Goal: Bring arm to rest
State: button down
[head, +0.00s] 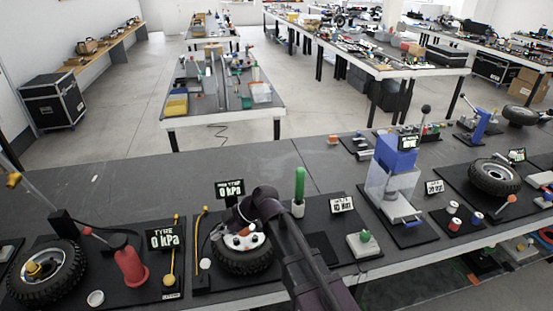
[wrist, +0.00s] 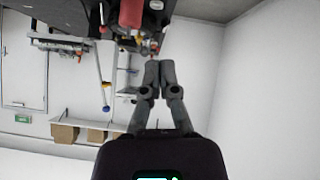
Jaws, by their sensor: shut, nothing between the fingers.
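My arm (head: 305,262) rises from the bottom middle of the head view and bends over the workbench by the middle tyre (head: 245,262). Its wrist end is near the sign reading 0 kPa, and I cannot make out the fingers clearly there. In the wrist view my gripper (wrist: 159,66) has its two grey fingers together, with nothing between them. That view looks upside down, with bench items at the top and the wall and shelf below.
The dark workbench (head: 110,195) holds a left wheel (head: 45,270), a red cone-shaped stand (head: 131,267), a green-handled tool (head: 299,190), a blue press (head: 395,155) and a right wheel (head: 494,177). More tables stand beyond, across open floor.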

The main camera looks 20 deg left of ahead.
jog(key=w+d+f+m+t+h, duration=0.1)
jog(key=w+d+f+m, duration=0.2)
jog(key=d, duration=0.6)
jog(key=w+d+m+t+h, duration=0.2)
jog(key=w+d+m, duration=0.1)
jog(key=d+m, duration=0.4)
jog(key=w+d+f+m+t+h, duration=0.1)
jog(key=w+d+f+m, duration=0.15)
jog(key=d, duration=0.75)
jog(key=s+d+f+m+h, duration=0.1)
jog(key=d+m+h, duration=0.4)
jog(key=d+m, duration=0.8)
jog(key=s+d, duration=0.1)
jog(key=d, duration=1.1)
jog(key=shift+s+t, duration=0.2)
jog(key=shift+t, duration=0.1)
jog(key=shift+m, duration=0.25)
